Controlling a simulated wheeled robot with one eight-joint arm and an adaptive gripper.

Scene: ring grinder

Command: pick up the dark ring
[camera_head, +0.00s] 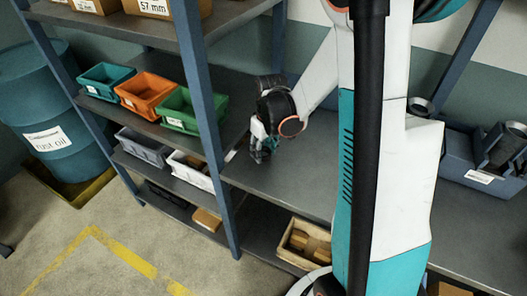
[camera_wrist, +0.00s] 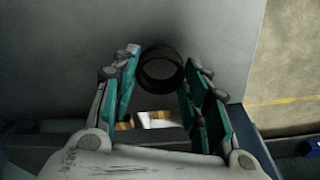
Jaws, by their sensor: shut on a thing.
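The dark ring (camera_wrist: 161,72) shows in the wrist view between the fingertips of my gripper (camera_wrist: 162,60). The teal-padded fingers flank it on left and right, and the gripper is shut on it. Its round opening faces the camera. In the head view my gripper (camera_head: 262,148) is low over the grey shelf board, just right of a blue upright. The ring cannot be made out there. I cannot tell whether the ring touches the board.
Teal (camera_head: 106,80), orange (camera_head: 144,94) and green (camera_head: 182,112) bins stand on the shelf left of the blue upright (camera_head: 207,110). A blue fixture (camera_head: 480,160) stands on the right. A wooden box (camera_head: 303,243) sits below. The board (camera_head: 300,175) right of my gripper looks clear.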

